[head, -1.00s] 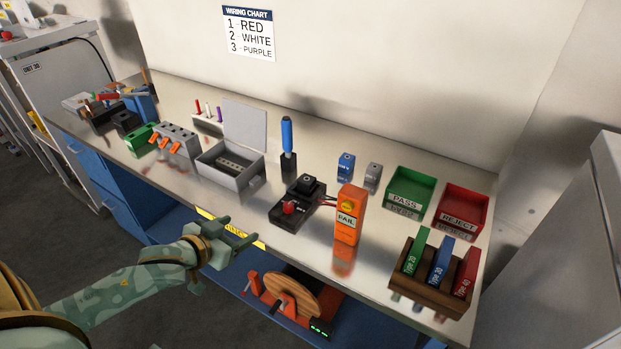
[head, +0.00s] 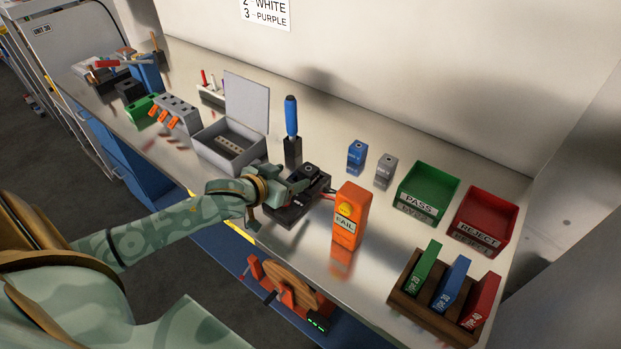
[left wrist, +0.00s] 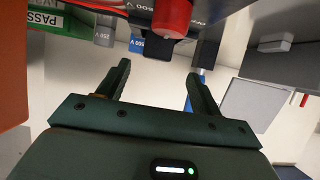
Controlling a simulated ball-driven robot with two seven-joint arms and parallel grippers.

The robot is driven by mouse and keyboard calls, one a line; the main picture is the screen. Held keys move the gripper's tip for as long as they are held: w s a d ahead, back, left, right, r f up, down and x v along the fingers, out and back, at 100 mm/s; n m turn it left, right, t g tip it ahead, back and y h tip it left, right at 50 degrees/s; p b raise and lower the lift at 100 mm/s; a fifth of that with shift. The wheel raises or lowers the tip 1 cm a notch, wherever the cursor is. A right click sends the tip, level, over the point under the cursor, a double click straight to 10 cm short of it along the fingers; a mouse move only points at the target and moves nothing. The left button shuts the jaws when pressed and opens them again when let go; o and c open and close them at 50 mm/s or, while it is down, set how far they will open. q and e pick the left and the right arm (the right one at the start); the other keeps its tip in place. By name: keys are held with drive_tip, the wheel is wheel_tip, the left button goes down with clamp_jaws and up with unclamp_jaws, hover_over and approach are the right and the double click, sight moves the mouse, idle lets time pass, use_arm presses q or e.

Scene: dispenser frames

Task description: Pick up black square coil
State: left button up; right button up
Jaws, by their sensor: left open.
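The black square coil (head: 312,171) sits on top of the black test base (head: 290,215), near the middle of the bench. My left gripper (head: 287,193) is open and reaches over the near left part of this base, close to the coil. It partly hides the base and its red knob. In the left wrist view, the open fingers (left wrist: 158,72) have nothing between them. My right gripper is not in view.
The orange FAIL tester (head: 348,213) stands just right of the base. A blue-handled tool (head: 291,117) stands behind it, and an open grey box (head: 226,147) is to the left. Green PASS (head: 428,187) and red REJECT (head: 484,219) bins are at the right.

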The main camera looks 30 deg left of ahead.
sight(303, 174)
use_arm(q)
drive_tip(key=shift+x, duration=0.9)
drive_tip(key=x, duration=0.1)
drive_tip(key=b+x, duration=0.1)
drive_tip(key=x, duration=0.1)
drive_tip(key=b+x, duration=0.1)
drive_tip(key=shift+w+d+f, duration=0.15)
drive_tip(key=shift+d+f, duration=0.2)
drive_tip(key=shift+f, duration=0.1)
drive_tip(key=shift+w+b, duration=0.3)
drive_tip(key=shift+s, duration=0.1)
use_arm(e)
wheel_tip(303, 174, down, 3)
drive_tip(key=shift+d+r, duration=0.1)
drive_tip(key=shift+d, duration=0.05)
use_arm(q)
drive_tip(key=shift+c, duration=0.9)
drive_tip(key=c, duration=1.1)
drive_tip(key=shift+o, duration=0.2)
